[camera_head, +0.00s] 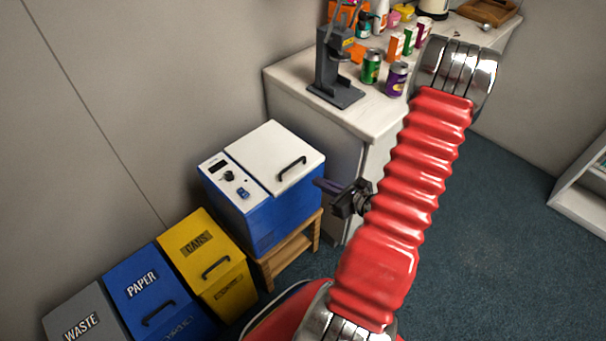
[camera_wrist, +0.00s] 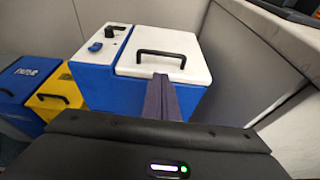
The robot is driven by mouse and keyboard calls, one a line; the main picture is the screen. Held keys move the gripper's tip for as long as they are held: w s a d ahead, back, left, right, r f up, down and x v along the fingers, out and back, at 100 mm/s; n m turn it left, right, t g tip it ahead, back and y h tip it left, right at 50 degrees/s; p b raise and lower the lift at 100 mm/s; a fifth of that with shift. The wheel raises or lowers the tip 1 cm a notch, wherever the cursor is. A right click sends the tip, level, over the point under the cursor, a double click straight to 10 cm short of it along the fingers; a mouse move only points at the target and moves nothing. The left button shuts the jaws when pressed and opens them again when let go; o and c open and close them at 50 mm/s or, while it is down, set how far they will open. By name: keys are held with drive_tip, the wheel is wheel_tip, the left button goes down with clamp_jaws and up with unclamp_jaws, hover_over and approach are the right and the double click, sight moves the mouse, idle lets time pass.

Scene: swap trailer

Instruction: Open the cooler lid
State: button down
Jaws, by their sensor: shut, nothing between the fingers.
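The cooler (camera_head: 262,217) is a blue box with a white top, standing on a small wooden stand. Its white lid (camera_head: 262,151) is closed and has a black bar handle (camera_head: 291,168). In the wrist view the lid (camera_wrist: 128,62) and handle (camera_wrist: 160,56) show ahead of my gripper (camera_wrist: 160,80). My gripper (camera_head: 320,184) also shows in the head view, just right of the cooler. Its fingers are together and empty, pointing toward the lid's handle side. They appear apart from the handle; the exact gap is hard to tell.
Yellow (camera_head: 205,258), blue (camera_head: 150,290) and grey (camera_head: 85,312) bins stand left of the cooler. A white counter (camera_head: 300,82) with cans (camera_head: 371,67) and a dark grey stand (camera_head: 332,60) is behind it, close on the right. Open floor (camera_head: 480,220) lies to the right.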

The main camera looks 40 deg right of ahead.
idle(0.3)
drive_tip(key=x, duration=1)
drive_tip(key=shift+d, duration=0.1)
idle(0.4)
drive_tip(key=shift+r, duration=0.15)
